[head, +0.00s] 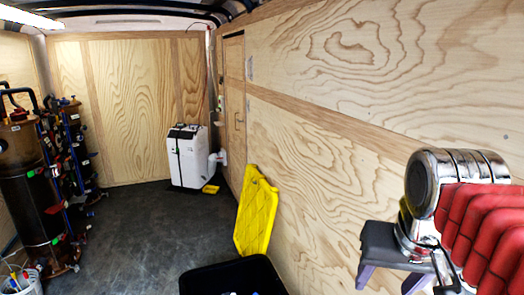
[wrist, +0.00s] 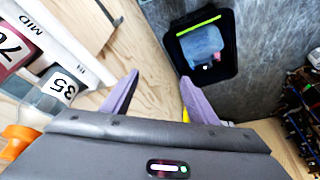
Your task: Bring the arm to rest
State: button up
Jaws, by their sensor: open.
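My gripper (head: 389,281) hangs at the lower right of the head view, its dark grey body above two purple fingers that point down. In the wrist view the two purple fingers of my gripper (wrist: 158,90) stand wide apart, with nothing between them. The red-sleeved, chrome-jointed part behind it in the head view is my arm. It is raised in front of the right plywood wall (head: 340,165). The fingertips are partly cut off or hidden in the head view.
A black tub (head: 255,268) stands on the dark floor, and a yellow lid (head: 257,212) leans on the right wall. A white machine (head: 187,160) is at the back. Tanks (head: 25,180) line the left. Mid-floor is clear.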

jog(key=s+a+f+n, duration=0.1)
jog(key=s+a+f, duration=0.1)
jog(key=f, duration=0.3)
jog(key=s+a+f+n+t, duration=0.1)
jog(key=s+a+f+n, duration=0.1)
jog(key=f, duration=0.4)
jog(key=shift+a+y, duration=0.4)
jog(key=shift+a, duration=0.4)
jog(key=shift+s+a, duration=0.1)
dwell(0.7)
